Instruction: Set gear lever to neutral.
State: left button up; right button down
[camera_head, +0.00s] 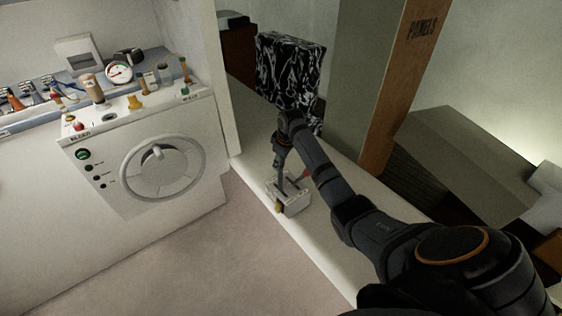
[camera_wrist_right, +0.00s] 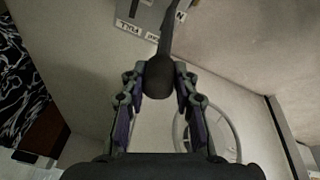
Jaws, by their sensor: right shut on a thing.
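The gear lever box (camera_head: 293,203) is a small pale box on the white ledge in the middle of the head view. In the right wrist view, its labelled plate (camera_wrist_right: 133,28) is at the top, with a letter N beside the lever. The dark gear lever (camera_wrist_right: 167,35) rises from the box and ends in a round black knob (camera_wrist_right: 158,78). My right gripper (camera_wrist_right: 159,84) is shut on the knob, one finger on each side. In the head view my right gripper (camera_head: 281,165) is above the box. The lever's exact slot position is hard to tell. My left gripper is out of view.
A white console (camera_head: 140,160) with a round wheel stands at the left, its top crowded with small tools and a gauge (camera_head: 119,72). A black-and-white patterned block (camera_head: 291,70) stands behind my right arm. A wooden post (camera_head: 401,80) rises to the right.

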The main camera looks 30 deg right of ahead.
jog(key=shift+w+r, duration=0.25)
jog(key=shift+r, duration=0.05)
jog(key=c, duration=1.4)
grip_release()
jog(key=shift+c, duration=0.2)
jog(key=o, duration=0.4)
jog(key=shift+f, duration=0.25)
jog(key=v, duration=1.2)
jog(key=shift+d, duration=0.1)
jog(key=shift+s, duration=0.1)
